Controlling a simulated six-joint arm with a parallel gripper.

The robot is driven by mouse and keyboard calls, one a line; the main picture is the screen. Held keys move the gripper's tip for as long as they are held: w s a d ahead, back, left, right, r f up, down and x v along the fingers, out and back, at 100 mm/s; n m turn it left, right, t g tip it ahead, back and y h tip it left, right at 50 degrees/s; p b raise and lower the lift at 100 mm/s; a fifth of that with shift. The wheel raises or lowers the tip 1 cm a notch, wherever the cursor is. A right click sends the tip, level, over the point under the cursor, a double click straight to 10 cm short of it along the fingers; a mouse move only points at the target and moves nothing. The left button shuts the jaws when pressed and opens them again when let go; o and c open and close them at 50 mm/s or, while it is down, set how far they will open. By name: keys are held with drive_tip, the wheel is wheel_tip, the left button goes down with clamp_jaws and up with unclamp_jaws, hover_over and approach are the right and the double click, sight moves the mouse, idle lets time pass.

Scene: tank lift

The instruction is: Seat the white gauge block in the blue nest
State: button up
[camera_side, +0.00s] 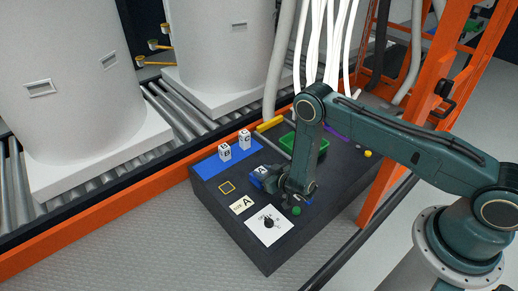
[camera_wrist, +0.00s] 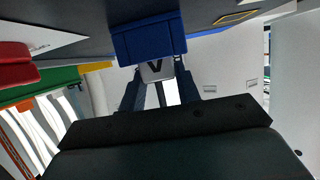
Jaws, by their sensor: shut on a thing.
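The white gauge block (camera_wrist: 157,70), marked with an A, is between my gripper's two fingers (camera_wrist: 158,88) in the wrist view. My gripper is shut on it. The blue nest (camera_wrist: 150,38) is just beyond the block, and the two look touching or nearly so. I cannot tell how far the block is inside the nest. In the side view the block (camera_side: 262,170) is upright beside my gripper (camera_side: 271,181), with a little of the blue nest (camera_side: 256,183) showing below it. My gripper hides part of both.
White blocks B (camera_side: 225,152) and C (camera_side: 244,139) stand on a blue mat (camera_side: 207,169). A yellow square outline (camera_side: 227,187), a size A card (camera_side: 243,205) and a white card with a black knob (camera_side: 268,222) lie nearer. A green tray (camera_side: 322,146) is behind my gripper.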

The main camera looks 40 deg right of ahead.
sight(262, 172)
drive_tip(key=shift+f, duration=0.1)
drive_tip(key=o, duration=1)
drive_tip(key=shift+o, duration=0.2)
drive_tip(key=shift+s, duration=0.25)
drive_tip(key=shift+s+r, duration=0.25)
drive_tip(key=shift+s, duration=0.1)
drive_tip(key=shift+v, duration=0.9)
wheel_tip(262, 172, up, 7)
drive_tip(key=shift+r, duration=0.15)
